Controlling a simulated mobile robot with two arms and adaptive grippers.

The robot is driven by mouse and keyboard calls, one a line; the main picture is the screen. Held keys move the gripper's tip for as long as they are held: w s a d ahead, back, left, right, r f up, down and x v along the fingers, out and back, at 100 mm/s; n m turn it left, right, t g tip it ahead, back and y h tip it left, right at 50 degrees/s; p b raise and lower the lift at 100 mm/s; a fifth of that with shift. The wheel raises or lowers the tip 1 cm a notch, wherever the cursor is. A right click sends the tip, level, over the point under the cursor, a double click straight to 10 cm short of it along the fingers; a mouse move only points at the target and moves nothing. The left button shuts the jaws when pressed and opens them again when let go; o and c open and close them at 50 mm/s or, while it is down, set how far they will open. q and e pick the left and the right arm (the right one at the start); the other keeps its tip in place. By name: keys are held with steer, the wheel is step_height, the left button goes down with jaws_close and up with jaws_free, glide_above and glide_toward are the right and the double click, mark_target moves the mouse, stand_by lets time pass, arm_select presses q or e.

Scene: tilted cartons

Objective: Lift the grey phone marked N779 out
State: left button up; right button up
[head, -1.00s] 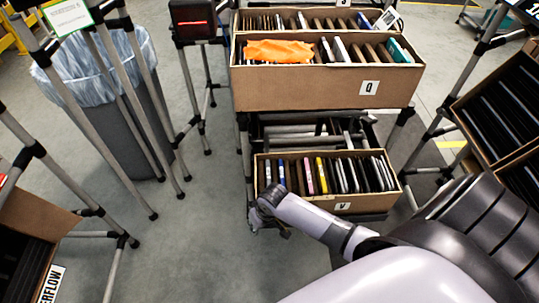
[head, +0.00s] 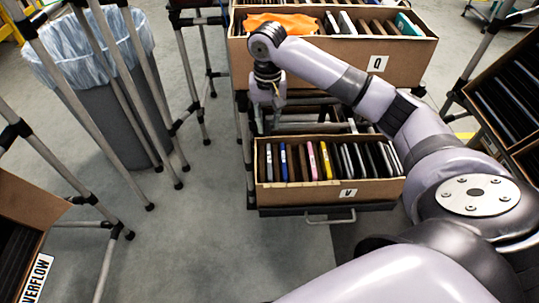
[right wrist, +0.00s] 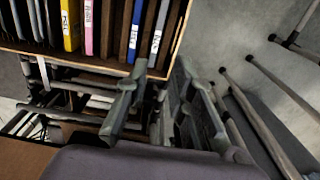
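The lower carton marked V (head: 300,196) holds several upright phones between brown dividers. A yellow phone (head: 326,160), a pink phone (head: 311,161) and a blue phone (head: 283,160) stand in its left half. A greyish phone with a pale label (head: 269,161) is at its left end; it also shows in the right wrist view (right wrist: 160,28). Several dark and grey phones stand in the right half. I cannot read N779 on any label. My right gripper (head: 268,98) is above and behind the carton's left end, open and empty in the right wrist view (right wrist: 160,88). My left gripper is out of view.
The upper carton marked Q (head: 340,68) stands behind and above, with an orange cloth (head: 285,22) in it. A lined bin (head: 110,110) and rack poles stand at left. Cartons of dark items stand at right. Floor is clear in front.

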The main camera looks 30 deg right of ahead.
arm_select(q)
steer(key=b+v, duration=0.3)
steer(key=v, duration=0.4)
arm_select(e)
step_height(320, 180, down, 8)
steer(key=r, duration=0.1)
glide_above(269, 160)
step_height(269, 160, down, 5)
steer(key=shift+s+a+r+b, duration=0.1)
steer(key=shift+a+b, duration=0.05)
steer(key=shift+b, duration=0.25)
steer(key=shift+f, duration=0.3)
steer(key=f+b, duration=0.1)
steer(key=f, duration=0.1)
steer(key=f+b, duration=0.1)
steer(key=f, duration=0.1)
steer(key=shift+d+f, duration=0.2)
steer(key=shift+f, duration=0.2)
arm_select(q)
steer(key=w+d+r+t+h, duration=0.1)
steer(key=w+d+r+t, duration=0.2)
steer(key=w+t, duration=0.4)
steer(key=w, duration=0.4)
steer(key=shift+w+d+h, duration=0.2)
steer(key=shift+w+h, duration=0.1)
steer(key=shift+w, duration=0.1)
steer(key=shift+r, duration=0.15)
arm_select(e)
steer(key=shift+c, duration=0.4)
jaws_close()
